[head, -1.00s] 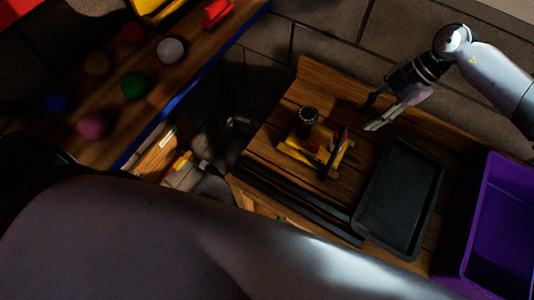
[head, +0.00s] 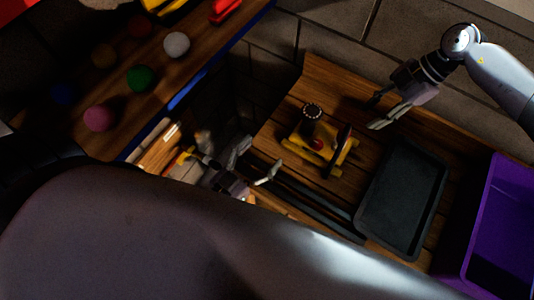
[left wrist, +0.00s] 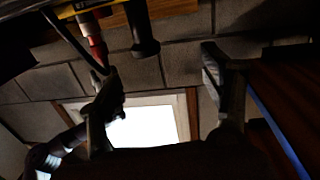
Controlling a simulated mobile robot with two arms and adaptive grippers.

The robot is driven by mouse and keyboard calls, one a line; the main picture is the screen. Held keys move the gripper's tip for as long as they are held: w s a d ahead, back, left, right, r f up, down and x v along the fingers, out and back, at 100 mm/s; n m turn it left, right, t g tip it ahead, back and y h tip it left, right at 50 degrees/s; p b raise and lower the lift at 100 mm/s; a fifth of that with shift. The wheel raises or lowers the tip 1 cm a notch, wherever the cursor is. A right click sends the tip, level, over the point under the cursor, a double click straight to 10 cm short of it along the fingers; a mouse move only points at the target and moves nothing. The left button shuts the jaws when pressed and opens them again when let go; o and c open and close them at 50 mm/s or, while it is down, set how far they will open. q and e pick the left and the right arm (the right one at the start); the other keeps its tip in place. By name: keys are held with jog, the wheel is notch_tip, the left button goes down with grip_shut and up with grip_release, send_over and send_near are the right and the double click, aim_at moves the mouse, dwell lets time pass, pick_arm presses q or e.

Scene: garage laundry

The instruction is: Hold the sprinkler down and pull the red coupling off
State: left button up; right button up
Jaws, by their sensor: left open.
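The sprinkler (head: 332,160) has a yellow base and stands on the wooden bench, with a black ribbed upright part (head: 311,112). The red coupling (head: 317,143) sits low on it, and a red part shows at the top of the left wrist view (left wrist: 93,36). My left gripper (head: 255,161) is open and empty at the bench's left edge, left of and below the sprinkler. Its two fingers also stand apart in the left wrist view (left wrist: 160,62). My right gripper (head: 377,112) is open and empty above the bench, right of the sprinkler and not touching it.
A black tray (head: 402,200) lies on the bench right of the sprinkler. A purple bin (head: 492,218) stands at far right. Dark strips (head: 305,198) run along the bench's near edge. A shelf (head: 150,95) with several coloured balls is at upper left. My own arm covers the lower left.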

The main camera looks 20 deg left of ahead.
aim_at(305, 120)
pick_arm(q)
jog(key=shift+m+h, duration=0.5)
jog(key=shift+m, duration=0.2)
jog(key=x, duration=0.5)
jog(key=d+r+x, duration=0.1)
jog(key=x, duration=0.5)
jog(key=d+r+x, duration=0.1)
jog(key=x, duration=0.5)
jog(key=shift+s+d, duration=0.15)
jog(key=shift+d, duration=0.05)
jog(key=shift+c, duration=0.5)
